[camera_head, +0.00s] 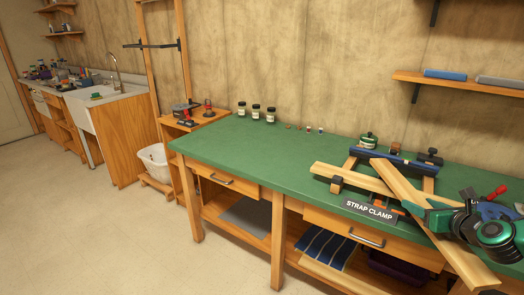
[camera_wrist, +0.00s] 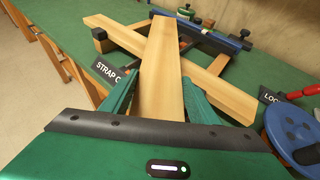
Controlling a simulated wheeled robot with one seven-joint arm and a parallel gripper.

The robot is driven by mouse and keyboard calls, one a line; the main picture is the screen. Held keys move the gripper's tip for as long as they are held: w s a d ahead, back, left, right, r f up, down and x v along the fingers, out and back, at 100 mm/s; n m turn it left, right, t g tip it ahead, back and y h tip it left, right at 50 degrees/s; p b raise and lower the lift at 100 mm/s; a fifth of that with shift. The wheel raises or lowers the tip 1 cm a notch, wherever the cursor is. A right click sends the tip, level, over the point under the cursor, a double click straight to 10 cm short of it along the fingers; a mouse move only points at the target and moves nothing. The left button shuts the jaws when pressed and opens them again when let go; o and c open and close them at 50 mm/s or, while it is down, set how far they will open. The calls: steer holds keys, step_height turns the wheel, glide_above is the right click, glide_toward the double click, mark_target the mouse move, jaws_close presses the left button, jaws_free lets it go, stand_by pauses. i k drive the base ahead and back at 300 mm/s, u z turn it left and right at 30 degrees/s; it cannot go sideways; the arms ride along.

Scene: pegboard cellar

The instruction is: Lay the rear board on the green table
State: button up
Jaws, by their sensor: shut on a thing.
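My gripper (camera_head: 436,214) is shut on a long pale wooden board (camera_head: 400,183), which I take to be the rear board. It also shows between the teal fingers of my gripper (camera_wrist: 160,98) in the wrist view (camera_wrist: 162,62). The held board runs from the clamp area across the front edge of the green table (camera_head: 265,143), its near end sticking out past that edge. It crosses over a second wooden board (camera_head: 345,178) in the strap clamp (camera_head: 392,160); whether the two touch, I cannot tell. My gripper hides part of the table's right end.
A STRAP CLAMP sign (camera_head: 370,208) stands at the front edge. Small jars (camera_head: 256,112) line the back. A red-handled tool (camera_head: 497,191) and a blue round thing (camera_wrist: 292,132) lie at right. The table's left and middle are mostly clear.

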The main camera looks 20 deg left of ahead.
mark_target(247, 146)
steer(key=z, duration=0.05)
steer(key=k, duration=0.3)
steer(key=u, duration=0.65)
steer(key=i, duration=0.7)
steer(key=u, duration=0.75)
steer(key=i, duration=1.15)
steer(key=z, duration=0.5)
steer(key=i, duration=0.65)
steer(key=z, duration=0.25)
